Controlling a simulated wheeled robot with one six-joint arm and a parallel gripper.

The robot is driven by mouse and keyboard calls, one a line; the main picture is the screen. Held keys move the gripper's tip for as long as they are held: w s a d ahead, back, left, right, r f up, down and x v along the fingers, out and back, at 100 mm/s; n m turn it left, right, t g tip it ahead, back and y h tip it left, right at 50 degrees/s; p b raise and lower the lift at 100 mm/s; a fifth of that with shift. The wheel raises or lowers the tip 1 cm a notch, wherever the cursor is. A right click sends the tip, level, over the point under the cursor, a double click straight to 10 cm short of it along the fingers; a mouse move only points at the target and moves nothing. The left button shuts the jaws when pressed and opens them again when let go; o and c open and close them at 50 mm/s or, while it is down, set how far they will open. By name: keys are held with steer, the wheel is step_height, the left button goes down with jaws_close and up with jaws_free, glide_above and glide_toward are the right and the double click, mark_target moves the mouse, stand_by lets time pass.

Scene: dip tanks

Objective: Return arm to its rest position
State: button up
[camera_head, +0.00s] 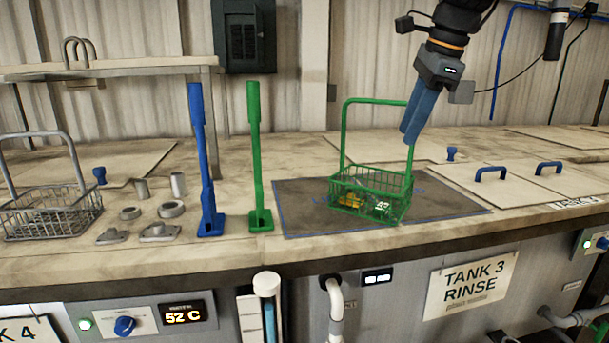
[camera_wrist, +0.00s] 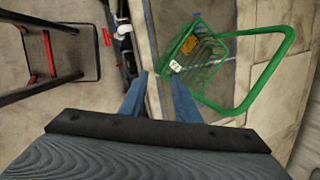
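My gripper (camera_head: 409,134) hangs above the bench with its blue fingers pointing down, near the upper right of a green wire basket (camera_head: 369,196). In the wrist view the two fingers of my gripper (camera_wrist: 158,82) stand apart with nothing between them. The green basket (camera_wrist: 207,62) lies beyond them to the upper right, with its tall handle clear of the fingers in that view. The basket stands upright on a dark mat (camera_head: 305,218) and holds small yellow and pale items. In the head view the fingers overlap the handle's right upper part.
A blue post (camera_head: 203,160) and a green post (camera_head: 256,165) stand left of the mat. A grey wire basket (camera_head: 45,210) and several metal parts (camera_head: 130,213) sit further left. Lids with blue handles (camera_head: 490,174) lie at right. A sign reading TANK 3 RINSE (camera_head: 470,285) is on the front.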

steer(key=s+a+f+n+g+h, duration=0.1)
steer(key=s+f+n, duration=0.25)
steer(key=f, duration=0.55)
steer(key=s+f+n, duration=0.2)
steer(key=f+n, duration=0.3)
steer(key=f, duration=0.5)
steer(key=s+a+f+n+g+h, duration=0.1)
steer(key=s+f+n, duration=0.9)
steer(key=s+f, duration=0.3)
step_height(320, 180, down, 2)
steer(key=shift+s+f, duration=0.1)
steer(key=shift+s, duration=0.2)
steer(key=shift+a+n, duration=0.1)
steer(key=shift+n, duration=0.15)
